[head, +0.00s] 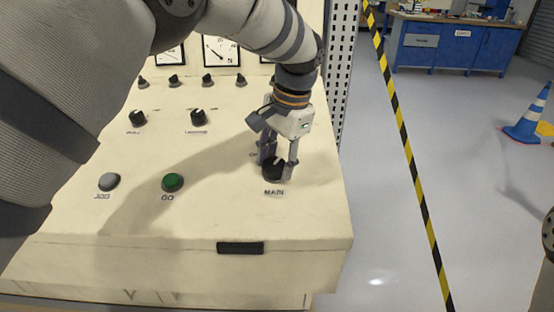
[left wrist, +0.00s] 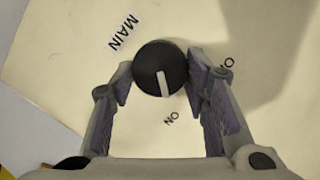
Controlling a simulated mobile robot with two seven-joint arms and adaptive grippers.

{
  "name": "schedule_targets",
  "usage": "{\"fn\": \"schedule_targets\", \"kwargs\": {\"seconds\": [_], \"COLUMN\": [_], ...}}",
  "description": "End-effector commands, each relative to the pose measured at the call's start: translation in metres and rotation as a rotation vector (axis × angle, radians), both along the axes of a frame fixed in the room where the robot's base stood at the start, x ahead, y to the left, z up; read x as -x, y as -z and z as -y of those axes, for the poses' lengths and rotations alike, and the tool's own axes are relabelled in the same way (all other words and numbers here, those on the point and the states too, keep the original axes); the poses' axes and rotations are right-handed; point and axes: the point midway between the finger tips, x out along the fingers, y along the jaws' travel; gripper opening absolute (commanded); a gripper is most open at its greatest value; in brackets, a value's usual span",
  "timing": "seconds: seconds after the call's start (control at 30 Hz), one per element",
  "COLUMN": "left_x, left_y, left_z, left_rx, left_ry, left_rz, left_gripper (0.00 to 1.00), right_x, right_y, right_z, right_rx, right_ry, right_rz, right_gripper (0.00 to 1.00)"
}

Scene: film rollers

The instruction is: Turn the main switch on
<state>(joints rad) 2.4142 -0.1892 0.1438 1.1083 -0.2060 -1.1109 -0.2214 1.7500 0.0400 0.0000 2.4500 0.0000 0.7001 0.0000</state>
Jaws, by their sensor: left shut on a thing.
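The main switch is a round black knob (head: 273,170) on the cream sloped panel, above its MAIN label (head: 274,192). My left gripper (head: 277,168) comes down on it from above and is shut on it, a finger on either side. In the left wrist view the knob (left wrist: 160,68) sits between the fingertips (left wrist: 160,78). Its white pointer line points down the picture, towards the ON label (left wrist: 172,118). Another label (left wrist: 228,63) beside the right finger is partly hidden. My right gripper is not in view.
The panel (head: 220,215) also holds a green GO button (head: 173,182), a grey JOG button (head: 109,181) and two black knobs (head: 198,117) further up. A perforated metal post (head: 342,75) stands behind its right side. Open floor (head: 390,220) lies to the right.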

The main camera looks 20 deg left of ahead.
Motion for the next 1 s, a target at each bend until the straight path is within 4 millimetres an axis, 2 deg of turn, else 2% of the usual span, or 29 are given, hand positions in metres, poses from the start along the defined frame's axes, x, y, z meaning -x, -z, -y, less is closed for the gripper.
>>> {"fn": "schedule_targets", "kwargs": {"seconds": [0.27,0.3,0.37,0.63,0.73,1.0], "left_x": [0.000,0.000,0.000,0.000,0.000,0.002], "left_y": [0.002,0.002,0.001,0.000,-0.008,-0.077], "left_z": [0.000,0.000,0.000,0.000,0.002,0.014], "left_rx": [-0.001,-0.001,0.000,-0.001,0.000,0.000], "left_ry": [0.002,0.002,0.003,0.001,0.000,0.001], "left_rz": [-0.004,-0.004,-0.003,-0.001,0.002,0.004], "left_gripper": [0.14,0.51,0.62,0.62,0.62,0.62], "right_x": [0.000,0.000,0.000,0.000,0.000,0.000], "right_y": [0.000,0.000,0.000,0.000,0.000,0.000], "right_z": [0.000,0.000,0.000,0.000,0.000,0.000], "right_rx": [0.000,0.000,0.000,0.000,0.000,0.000], "right_ry": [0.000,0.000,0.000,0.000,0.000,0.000], "right_rz": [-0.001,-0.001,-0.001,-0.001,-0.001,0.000], "right_gripper": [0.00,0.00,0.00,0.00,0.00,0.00]}}
